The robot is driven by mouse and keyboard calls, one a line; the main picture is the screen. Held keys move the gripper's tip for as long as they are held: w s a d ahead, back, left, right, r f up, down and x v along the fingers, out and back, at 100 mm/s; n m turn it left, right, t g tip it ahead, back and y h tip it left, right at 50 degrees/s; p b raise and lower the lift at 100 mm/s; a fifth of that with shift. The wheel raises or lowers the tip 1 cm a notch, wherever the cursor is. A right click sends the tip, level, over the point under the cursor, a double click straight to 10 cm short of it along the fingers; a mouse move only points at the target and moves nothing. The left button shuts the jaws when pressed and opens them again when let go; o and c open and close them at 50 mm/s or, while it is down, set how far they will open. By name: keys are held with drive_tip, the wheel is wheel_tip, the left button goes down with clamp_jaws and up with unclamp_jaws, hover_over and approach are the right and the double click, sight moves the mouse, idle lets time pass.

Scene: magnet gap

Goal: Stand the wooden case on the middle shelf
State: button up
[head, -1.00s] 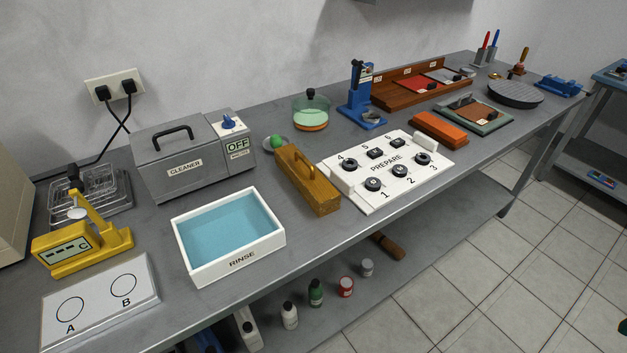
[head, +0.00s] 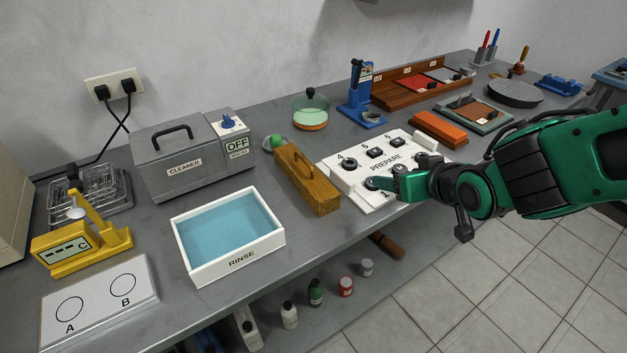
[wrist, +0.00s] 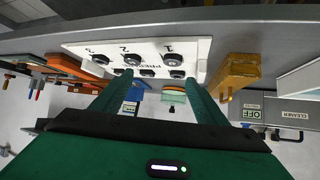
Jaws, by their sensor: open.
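The wooden case (head: 308,182), a long yellow-brown box with a handle on top, lies on the grey bench between the rinse tray and the white PREPARE board. It also shows at the right in the wrist view (wrist: 238,72). My gripper (head: 382,178) is over the front of the PREPARE board, to the right of the case and apart from it. In the wrist view my gripper (wrist: 160,80) has its two green fingers spread with nothing held between them. I cannot make out which shelf is the middle one.
The PREPARE board (head: 385,162) with several black knobs is close under my fingers. The rinse tray (head: 228,262) and cleaner (head: 180,165) stand left of the case. An orange block (head: 438,129) lies to the right. A lower shelf under the bench holds several bottles (head: 315,292).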

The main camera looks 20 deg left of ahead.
sight(314, 176)
drive_tip(key=s+a+n+y, duration=0.1)
drive_tip(key=s+a, duration=0.1)
drive_tip(key=a, duration=0.2)
drive_tip(key=s+a+n+y, duration=0.1)
drive_tip(key=s+a+y, duration=0.1)
drive_tip(key=a, duration=0.3)
drive_tip(key=s+a+n+y, duration=0.1)
drive_tip(key=s+a, duration=0.1)
drive_tip(key=a, duration=0.3)
drive_tip(key=shift+f+y, duration=0.3)
drive_tip(key=shift+f, duration=0.05)
drive_tip(key=shift+a, duration=0.35)
drive_tip(key=x, duration=0.5)
drive_tip(key=shift+d+x, duration=0.25)
drive_tip(key=shift+x, duration=2.4)
drive_tip(key=shift+w+f, duration=0.1)
drive_tip(key=shift+w, duration=0.1)
drive_tip(key=c, duration=1.5)
